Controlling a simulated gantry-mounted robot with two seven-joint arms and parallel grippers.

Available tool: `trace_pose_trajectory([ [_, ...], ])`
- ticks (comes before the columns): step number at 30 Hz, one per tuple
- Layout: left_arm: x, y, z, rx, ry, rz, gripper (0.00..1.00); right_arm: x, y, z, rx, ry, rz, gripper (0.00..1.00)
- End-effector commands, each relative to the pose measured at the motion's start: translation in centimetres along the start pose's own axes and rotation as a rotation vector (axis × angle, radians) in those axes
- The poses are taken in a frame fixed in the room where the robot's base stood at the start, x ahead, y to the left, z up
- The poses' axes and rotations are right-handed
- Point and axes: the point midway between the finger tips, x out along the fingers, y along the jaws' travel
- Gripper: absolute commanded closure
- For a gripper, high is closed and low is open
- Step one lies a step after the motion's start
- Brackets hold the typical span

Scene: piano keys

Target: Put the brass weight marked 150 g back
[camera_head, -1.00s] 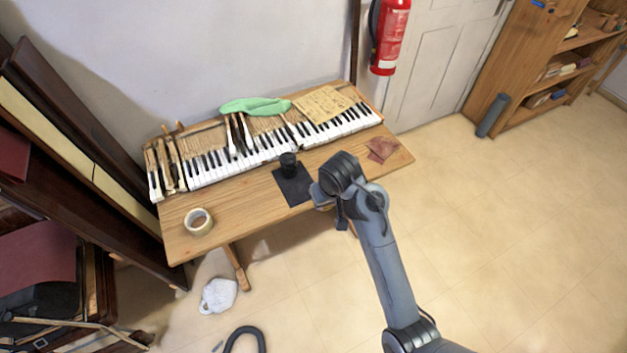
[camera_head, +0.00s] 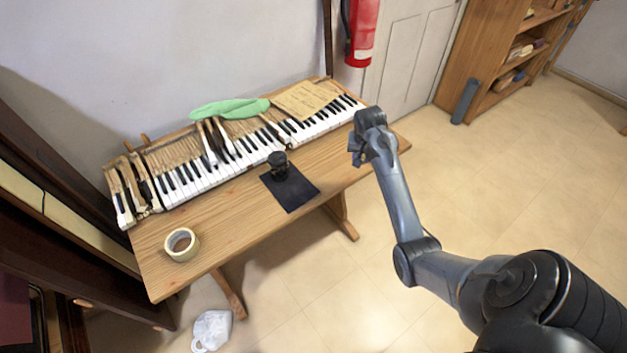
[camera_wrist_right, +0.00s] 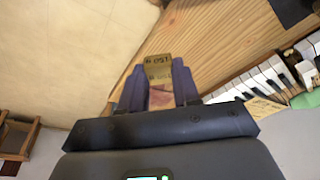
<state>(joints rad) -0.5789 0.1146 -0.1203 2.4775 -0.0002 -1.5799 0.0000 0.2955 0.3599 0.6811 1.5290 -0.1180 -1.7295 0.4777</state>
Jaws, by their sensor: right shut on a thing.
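The brass weight (camera_wrist_right: 158,66), with its 150 g marking upside down, is between the fingers of my right gripper (camera_wrist_right: 158,80) in the right wrist view. The gripper is shut on it. In the head view my right gripper (camera_head: 356,154) is over the right end of the wooden table, and the weight cannot be made out there. A dark round object (camera_head: 278,162) stands on a black mat (camera_head: 293,192) at the middle of the table, left of the gripper. My left gripper is not in view.
The piano keys (camera_head: 190,178) run along the back of the table (camera_head: 225,225), with a green cloth (camera_head: 228,108) and a paper sheet (camera_head: 303,99) on them. The table between roll and mat is clear.

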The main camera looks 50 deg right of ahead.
Motion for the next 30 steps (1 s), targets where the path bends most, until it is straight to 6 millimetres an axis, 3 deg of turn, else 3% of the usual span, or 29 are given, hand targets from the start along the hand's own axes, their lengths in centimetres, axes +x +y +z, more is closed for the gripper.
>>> trace_pose_trajectory([
  [5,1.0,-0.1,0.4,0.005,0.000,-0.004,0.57,1.5,-1.0,-0.1,-0.004,0.000,0.000,1.00],
  [15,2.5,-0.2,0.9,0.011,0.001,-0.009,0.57,5.7,-7.4,-0.4,-0.004,-0.001,0.000,1.00],
  [21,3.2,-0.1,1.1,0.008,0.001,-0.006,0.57,7.5,-10.2,-0.5,-0.003,-0.001,0.000,1.00],
  [30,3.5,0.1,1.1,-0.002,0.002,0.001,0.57,8.5,-11.2,-0.4,-0.003,-0.001,0.002,1.00],
])
